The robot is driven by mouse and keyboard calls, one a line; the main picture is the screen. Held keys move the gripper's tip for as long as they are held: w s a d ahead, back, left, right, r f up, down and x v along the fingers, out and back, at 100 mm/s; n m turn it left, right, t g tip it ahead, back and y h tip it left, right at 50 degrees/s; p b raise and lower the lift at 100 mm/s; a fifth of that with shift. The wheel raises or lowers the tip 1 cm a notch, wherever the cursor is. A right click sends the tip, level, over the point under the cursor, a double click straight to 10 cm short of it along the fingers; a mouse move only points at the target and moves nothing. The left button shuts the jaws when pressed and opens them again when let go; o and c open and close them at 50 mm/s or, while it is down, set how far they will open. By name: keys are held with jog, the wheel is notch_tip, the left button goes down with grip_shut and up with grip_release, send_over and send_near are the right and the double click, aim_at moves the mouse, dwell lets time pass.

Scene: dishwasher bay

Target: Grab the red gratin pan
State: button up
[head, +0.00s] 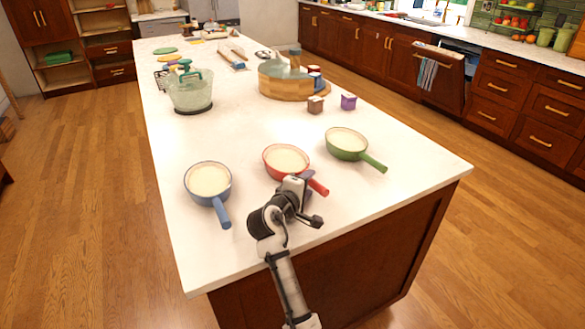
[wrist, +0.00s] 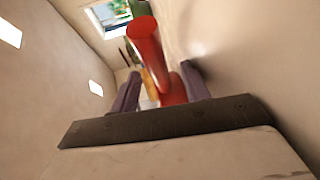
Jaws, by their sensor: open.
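The red gratin pan (head: 268,167) sits upright on the white counter, between a blue pan and a green pan. It has a cream inside, and its handle points to the front right. My gripper (wrist: 160,88) is open, with its two dark fingers on either side of the red handle (wrist: 147,45) in the wrist view. I cannot tell whether either finger touches it. In the head view, my gripper (head: 308,182) is at the handle and hides part of it.
The blue pan (head: 209,200) stands to the left and the green pan (head: 331,151) to the right, handles toward the front.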

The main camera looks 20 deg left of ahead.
jog(key=shift+c, duration=0.3)
grip_shut()
jog(key=shift+r, duration=0.1)
jog(key=shift+r, duration=0.1)
